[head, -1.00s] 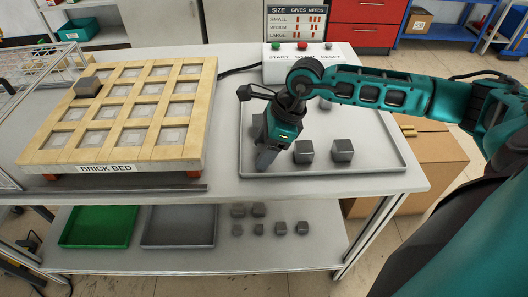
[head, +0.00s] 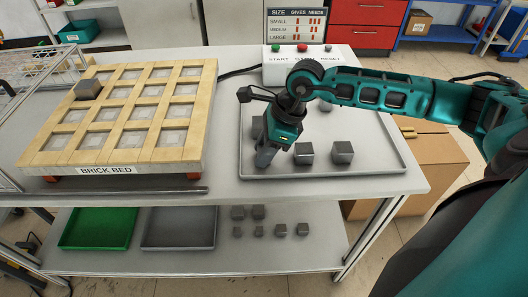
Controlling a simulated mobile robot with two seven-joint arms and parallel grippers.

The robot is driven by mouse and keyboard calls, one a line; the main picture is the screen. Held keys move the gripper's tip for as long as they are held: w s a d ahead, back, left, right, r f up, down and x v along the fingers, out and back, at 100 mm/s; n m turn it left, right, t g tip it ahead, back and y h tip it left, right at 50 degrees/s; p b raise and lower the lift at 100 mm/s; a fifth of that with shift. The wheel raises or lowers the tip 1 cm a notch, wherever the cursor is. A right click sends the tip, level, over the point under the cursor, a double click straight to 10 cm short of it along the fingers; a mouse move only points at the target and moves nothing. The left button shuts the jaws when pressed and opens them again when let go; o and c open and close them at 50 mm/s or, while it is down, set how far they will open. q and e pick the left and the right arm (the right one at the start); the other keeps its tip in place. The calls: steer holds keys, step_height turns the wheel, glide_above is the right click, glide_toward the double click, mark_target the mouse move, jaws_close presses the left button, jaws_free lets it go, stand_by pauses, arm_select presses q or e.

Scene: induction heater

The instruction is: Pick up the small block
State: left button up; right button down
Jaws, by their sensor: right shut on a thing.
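My right gripper (head: 264,161) reaches down over the left front part of the grey tray (head: 375,170). It is shut on a small block, which its fingers and the viewing angle mostly hide. I cannot tell whether the block is clear of the tray floor. Two grey blocks stand in the tray to the right of the gripper, a nearer one (head: 304,153) and one beside it (head: 343,152). Another grey block (head: 257,128) shows partly behind the gripper, and one more (head: 326,104) sits farther back, partly covered by my arm. My left gripper is out of view.
A wooden brick bed (head: 113,169) with square cells stands left of the tray, with one grey block (head: 88,89) on it. A white button box (head: 310,62) is behind the tray. The lower shelf holds a green tray (head: 98,228), a grey tray and several blocks.

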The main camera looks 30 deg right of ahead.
steer(key=shift+r, duration=0.1)
step_height(320, 180, up, 20)
steer(key=p, duration=0.2)
